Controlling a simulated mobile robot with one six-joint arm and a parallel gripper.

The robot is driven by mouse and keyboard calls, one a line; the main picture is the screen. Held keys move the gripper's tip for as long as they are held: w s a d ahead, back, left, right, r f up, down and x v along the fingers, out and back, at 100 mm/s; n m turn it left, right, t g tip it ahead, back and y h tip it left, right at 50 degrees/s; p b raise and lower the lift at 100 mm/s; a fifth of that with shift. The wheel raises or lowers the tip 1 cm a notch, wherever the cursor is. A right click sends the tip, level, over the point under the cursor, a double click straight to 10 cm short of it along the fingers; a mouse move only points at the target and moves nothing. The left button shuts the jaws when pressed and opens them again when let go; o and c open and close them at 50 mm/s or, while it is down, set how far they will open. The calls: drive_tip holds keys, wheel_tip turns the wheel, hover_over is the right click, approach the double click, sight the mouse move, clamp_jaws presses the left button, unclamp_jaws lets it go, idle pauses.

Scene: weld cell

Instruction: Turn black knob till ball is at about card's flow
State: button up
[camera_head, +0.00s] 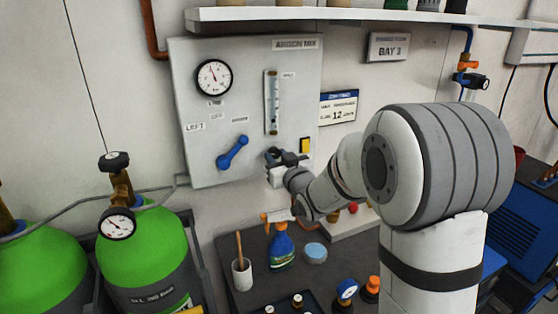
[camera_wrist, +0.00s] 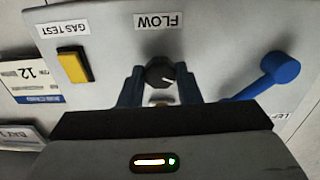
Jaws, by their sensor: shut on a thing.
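The black knob (camera_wrist: 160,73) sits under the FLOW label on the grey argon panel (camera_head: 240,60), with a pale pointer mark on its face. My gripper (camera_wrist: 160,84) is shut on it, one finger at each side. In the head view my gripper (camera_head: 283,158) is at the panel's lower right and hides most of the knob. The flow tube (camera_head: 271,102) stands upright above it; its ball is too small to make out. The card (camera_head: 338,107) hangs right of the panel and shows a 12; the wrist view shows it upside down (camera_wrist: 32,79).
A blue lever (camera_head: 232,152) is left of the knob and a yellow gas test button (camera_head: 305,145) is right of it. A round gauge (camera_head: 213,77) is above the lever. A spray bottle (camera_head: 281,245) and brush cup (camera_head: 242,273) stand on the bench below.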

drive_tip(key=n+b, duration=0.1)
drive_tip(key=b, duration=0.2)
drive_tip(key=n+b, duration=0.2)
drive_tip(key=b, duration=0.2)
drive_tip(key=shift+f, duration=0.35)
drive_tip(key=n+b, duration=0.3)
drive_tip(key=b, duration=0.1)
drive_tip(key=n+b, duration=0.3)
drive_tip(key=b, duration=0.2)
drive_tip(key=shift+d+r+n, duration=0.1)
drive_tip(key=shift+r+n, duration=0.1)
drive_tip(key=shift+n, duration=0.2)
drive_tip(key=n+b, duration=0.5)
drive_tip(key=shift+r+n, duration=0.1)
drive_tip(key=shift+n, duration=0.2)
drive_tip(key=n+b, duration=0.1)
drive_tip(key=n, duration=0.1)
drive_tip(key=n+b, duration=0.1)
drive_tip(key=n, duration=0.1)
drive_tip(key=n+b, duration=0.1)
drive_tip(key=n, duration=0.1)
drive_tip(key=shift+r+b, duration=0.25)
drive_tip(key=shift+b, duration=0.15)
drive_tip(key=shift+n, duration=0.3)
drive_tip(key=o, duration=1)
drive_tip(key=shift+w, duration=0.1)
drive_tip(key=shift+c, duration=0.2)
